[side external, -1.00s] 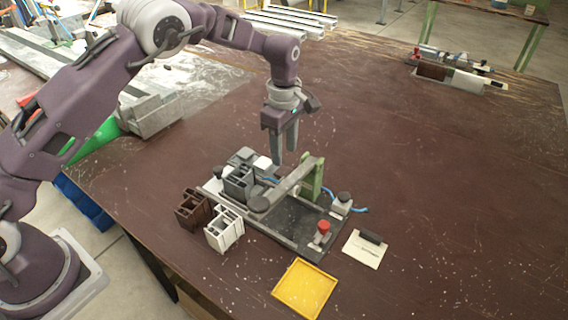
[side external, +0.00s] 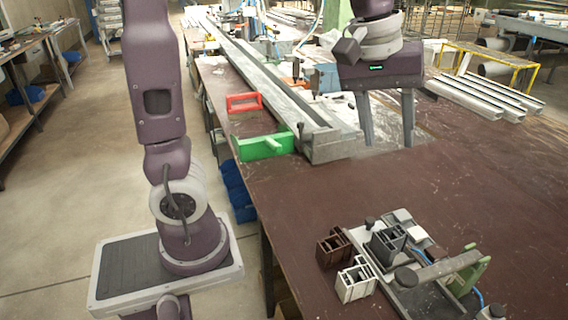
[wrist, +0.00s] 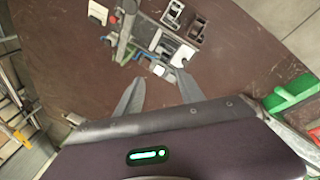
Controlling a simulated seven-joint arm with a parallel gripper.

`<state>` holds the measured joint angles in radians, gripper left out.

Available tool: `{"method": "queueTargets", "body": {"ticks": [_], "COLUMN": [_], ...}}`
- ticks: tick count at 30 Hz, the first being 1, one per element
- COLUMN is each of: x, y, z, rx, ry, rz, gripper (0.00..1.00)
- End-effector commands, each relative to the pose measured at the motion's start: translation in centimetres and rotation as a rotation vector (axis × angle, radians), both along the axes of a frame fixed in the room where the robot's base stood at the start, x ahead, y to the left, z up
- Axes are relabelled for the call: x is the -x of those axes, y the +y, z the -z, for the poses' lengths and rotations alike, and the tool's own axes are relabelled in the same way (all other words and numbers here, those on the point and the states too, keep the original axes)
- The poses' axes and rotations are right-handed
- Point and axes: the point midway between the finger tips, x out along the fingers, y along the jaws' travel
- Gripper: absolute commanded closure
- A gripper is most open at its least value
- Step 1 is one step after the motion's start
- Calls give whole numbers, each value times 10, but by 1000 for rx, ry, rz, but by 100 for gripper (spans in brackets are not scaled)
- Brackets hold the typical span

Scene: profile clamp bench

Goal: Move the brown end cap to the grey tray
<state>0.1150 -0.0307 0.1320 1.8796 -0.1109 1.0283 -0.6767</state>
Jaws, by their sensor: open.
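The brown end cap, seen as a hollow brown block (side external: 333,249), stands on the brown bench at the left end of the clamp fixture (side external: 432,272). It also shows in the wrist view (wrist: 199,29), beyond my fingertips. A white hollow block (side external: 356,281) stands beside it. My gripper (side external: 388,143) is open and empty, raised above the bench, apart from the blocks; its two fingers also show in the wrist view (wrist: 160,82). I cannot clearly make out a grey tray; a small light grey part (side external: 404,222) lies at the fixture's back.
A dark grey hollow block (side external: 388,243) sits on the fixture. A green clamp part (side external: 468,277) rises at its right. A green piece (side external: 265,147), a red frame (side external: 244,102) and a long metal rail (side external: 262,75) lie at the back left.

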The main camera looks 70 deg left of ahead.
Motion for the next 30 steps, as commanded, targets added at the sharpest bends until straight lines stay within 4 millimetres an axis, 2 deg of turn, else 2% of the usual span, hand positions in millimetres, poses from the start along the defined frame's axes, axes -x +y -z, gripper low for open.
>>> {"method": "queueTargets", "body": {"ticks": [1,3,6,9,13,30], "x": [40,89,140,167,177,176], "y": [4,8,12,15,17,16], "z": [-8,-5,11,28,36,35], "rx": [-38,-123,-244,-328,-366,-364], "ry": [-61,-133,-205,-238,-249,-248], "rz": [117,297,496,615,669,666], "gripper": [55,55,55,55,55,55]}}
